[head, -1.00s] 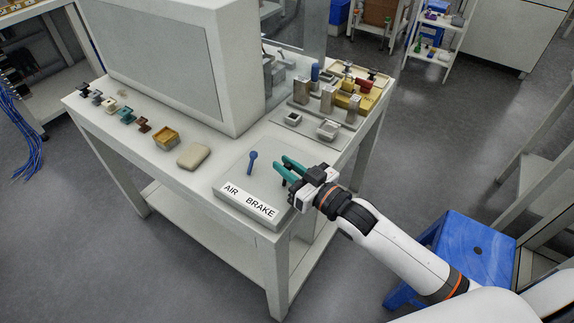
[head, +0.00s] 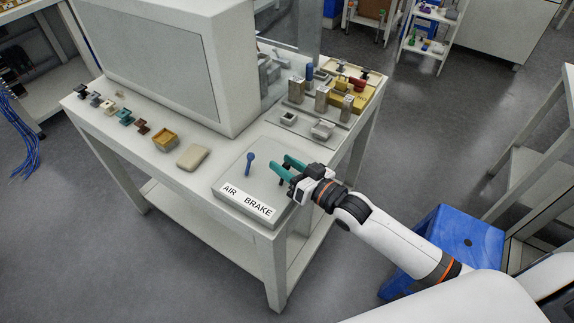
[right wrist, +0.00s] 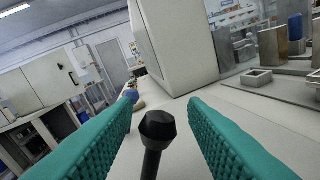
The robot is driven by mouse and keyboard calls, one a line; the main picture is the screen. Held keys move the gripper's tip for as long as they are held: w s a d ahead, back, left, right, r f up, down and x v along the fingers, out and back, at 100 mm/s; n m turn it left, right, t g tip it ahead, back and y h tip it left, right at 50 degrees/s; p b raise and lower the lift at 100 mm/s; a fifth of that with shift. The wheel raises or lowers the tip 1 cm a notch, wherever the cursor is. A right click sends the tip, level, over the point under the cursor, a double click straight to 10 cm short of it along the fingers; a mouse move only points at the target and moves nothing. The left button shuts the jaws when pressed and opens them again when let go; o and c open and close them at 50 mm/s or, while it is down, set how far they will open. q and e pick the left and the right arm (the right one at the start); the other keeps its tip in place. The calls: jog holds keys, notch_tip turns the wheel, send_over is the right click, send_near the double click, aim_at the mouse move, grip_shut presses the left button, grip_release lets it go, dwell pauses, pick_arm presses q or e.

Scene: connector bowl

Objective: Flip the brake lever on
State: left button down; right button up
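The AIR BRAKE box (head: 226,178) is a low pale box with a printed label, at the table's front corner. A lever with a blue knob (head: 249,158) stands upright on it; the blue also shows beyond, left of centre, in the right wrist view (right wrist: 131,95). A second lever, with a black faceted knob (right wrist: 157,127), stands nearer to my right gripper. My right gripper (head: 281,163) has teal fingers, open over the box's right side. In the right wrist view the black knob is between the fingers, with a gap on each side. My left gripper is out of view.
A beige rounded block (head: 193,156) and an orange-brown tray (head: 165,139) lie left of the box. A large white cabinet (head: 150,60) stands behind. Connector parts and metal blocks (head: 322,98) fill the back right. A blue stool (head: 455,245) is beside my right arm.

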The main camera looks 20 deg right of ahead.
jog(key=shift+s, duration=0.1)
jog(key=v, duration=1.2)
jog(key=shift+b, duration=0.4)
jog(key=shift+d, duration=0.1)
jog(key=s+d+f+g+h, duration=0.2)
jog(key=d+f, duration=0.1)
jog(key=f, duration=0.7)
jog(key=s+d+f+m+g+h, duration=0.1)
jog(key=s+d+f+g+h, duration=0.15)
jog(key=f, duration=0.75)
jog(key=s+d+f+g+h, duration=0.15)
jog(key=d+f, duration=0.25)
jog(key=f, duration=0.7)
jog(key=s+a+f+g+h, duration=0.2)
jog(key=s+f+g, duration=0.2)
jog(key=s+f, duration=0.85)
jog(key=s+a+f+n+g, duration=0.1)
jog(key=s+a+f+g, duration=0.1)
jog(key=s, duration=0.5)
jog(key=s+a+f+n+g, duration=0.1)
jog(key=s+a+f+g, duration=0.1)
jog(key=s+a+f, duration=0.2)
jog(key=s+f, duration=0.2)
jog(key=s, duration=0.2)
jog(key=shift+g, duration=0.3)
jog(key=shift+a, duration=0.15)
